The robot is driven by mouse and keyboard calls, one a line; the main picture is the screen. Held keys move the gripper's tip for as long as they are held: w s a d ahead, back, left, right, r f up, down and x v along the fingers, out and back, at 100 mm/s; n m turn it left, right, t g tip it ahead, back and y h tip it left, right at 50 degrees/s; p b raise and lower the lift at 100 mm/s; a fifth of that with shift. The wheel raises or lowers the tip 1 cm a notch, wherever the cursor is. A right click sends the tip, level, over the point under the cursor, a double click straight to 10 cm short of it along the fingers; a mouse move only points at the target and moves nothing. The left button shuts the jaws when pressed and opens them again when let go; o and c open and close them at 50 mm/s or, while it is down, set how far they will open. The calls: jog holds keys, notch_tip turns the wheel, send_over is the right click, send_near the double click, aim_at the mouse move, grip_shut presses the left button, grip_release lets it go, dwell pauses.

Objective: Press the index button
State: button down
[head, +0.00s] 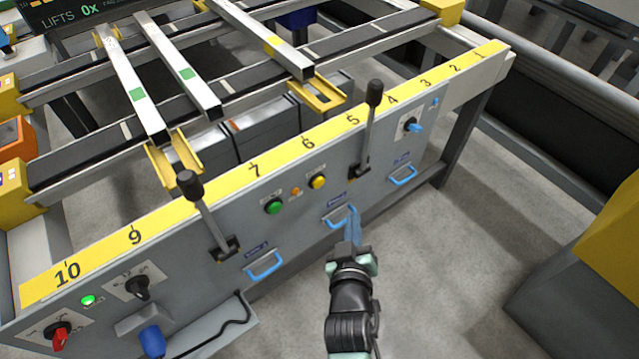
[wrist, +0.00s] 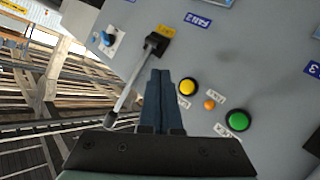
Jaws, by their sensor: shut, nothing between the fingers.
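A green button (head: 274,206) and a yellow button (head: 318,181) sit on the grey front panel (head: 235,205), with a small orange button or lamp (head: 295,191) between them. The labels beside them are too small to read, so I cannot tell which is the index button. In the wrist view the yellow button (wrist: 187,87) is just right of my fingers, and the green button (wrist: 238,121) is farther right. My gripper (head: 354,212) is shut and empty, in front of the panel by the middle blue handle. Its fingertips (wrist: 160,73) appear clear of both buttons.
Black-knobbed levers (head: 368,130) (head: 205,215) stick out on both sides of the buttons. Blue handles (head: 265,266) (head: 402,175) line the lower panel. A yellow numbered strip (head: 200,193) runs along the top edge. Open floor (head: 470,235) lies to the right.

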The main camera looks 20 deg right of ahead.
aim_at(318, 182)
jog(key=w+a+b, duration=0.2)
jog(key=w+b, duration=0.3)
jog(key=w, duration=0.2)
jog(key=shift+w+a+b, duration=0.3)
jog(key=shift+w+a, duration=0.05)
jog(key=shift+a, duration=0.05)
jog(key=shift+w, duration=0.1)
dwell(1.6)
jog(key=shift+w+a, duration=0.15)
jog(key=shift+w, duration=0.1)
